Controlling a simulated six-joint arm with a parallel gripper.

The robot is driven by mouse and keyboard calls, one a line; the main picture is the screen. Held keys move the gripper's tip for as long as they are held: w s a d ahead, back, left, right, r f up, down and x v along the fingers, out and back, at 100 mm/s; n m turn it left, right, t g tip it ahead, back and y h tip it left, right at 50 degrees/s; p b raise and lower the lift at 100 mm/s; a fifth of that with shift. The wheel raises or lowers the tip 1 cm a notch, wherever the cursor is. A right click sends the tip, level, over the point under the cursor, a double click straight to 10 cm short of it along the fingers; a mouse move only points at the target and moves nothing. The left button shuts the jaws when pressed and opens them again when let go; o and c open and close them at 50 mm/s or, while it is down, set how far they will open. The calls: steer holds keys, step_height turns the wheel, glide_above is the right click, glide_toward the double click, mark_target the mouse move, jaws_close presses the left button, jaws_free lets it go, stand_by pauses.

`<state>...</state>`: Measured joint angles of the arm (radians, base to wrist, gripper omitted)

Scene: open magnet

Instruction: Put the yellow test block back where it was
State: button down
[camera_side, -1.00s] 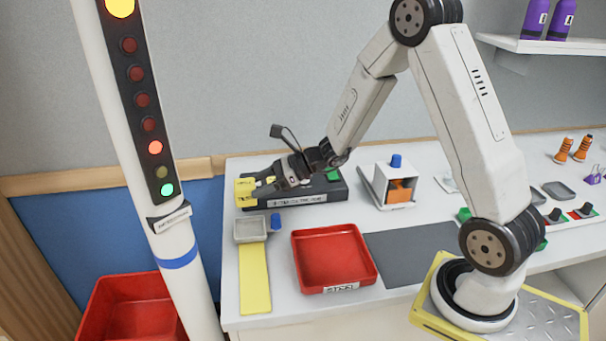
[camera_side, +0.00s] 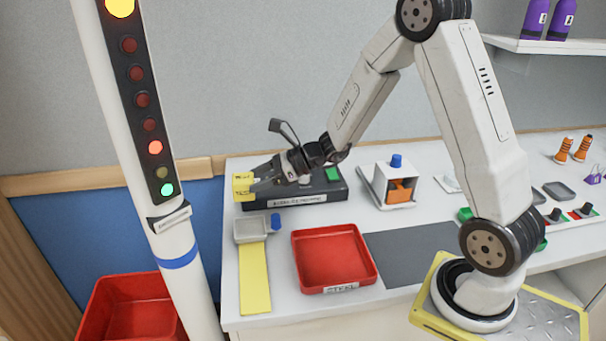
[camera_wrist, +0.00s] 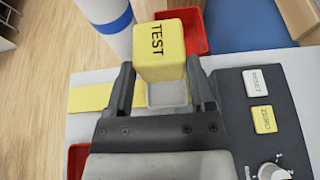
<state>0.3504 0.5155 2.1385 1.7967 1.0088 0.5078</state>
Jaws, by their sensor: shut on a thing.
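The yellow test block (camera_side: 242,186) is at the tip of my gripper (camera_side: 263,180), at the left end of the dark box (camera_side: 293,198). In the wrist view the block (camera_wrist: 160,50), marked TEST, sits between the fingers of my gripper (camera_wrist: 160,80), which is shut on it. The grey dish (camera_side: 250,229) with a blue knob stands in front of the box. In the wrist view the dish (camera_wrist: 168,97) shows partly behind the block. I cannot tell the block's exact height.
A yellow strip (camera_side: 255,280) runs forward from the dish. A red STEEL tray (camera_side: 333,256) lies right of it, then a grey mat (camera_side: 415,255). A white holder (camera_side: 392,190) stands right of the box. A signal pole (camera_side: 165,222) and red bin (camera_side: 135,305) stand left.

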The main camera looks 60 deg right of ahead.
step_height(320, 180, up, 8)
steer(key=s+a+m+t+h, duration=0.1)
steer(key=m+t+h, duration=0.2)
steer(key=m+h, duration=0.2)
steer(key=shift+a+f, duration=0.2)
steer(key=shift+a, duration=0.1)
stand_by(0.8)
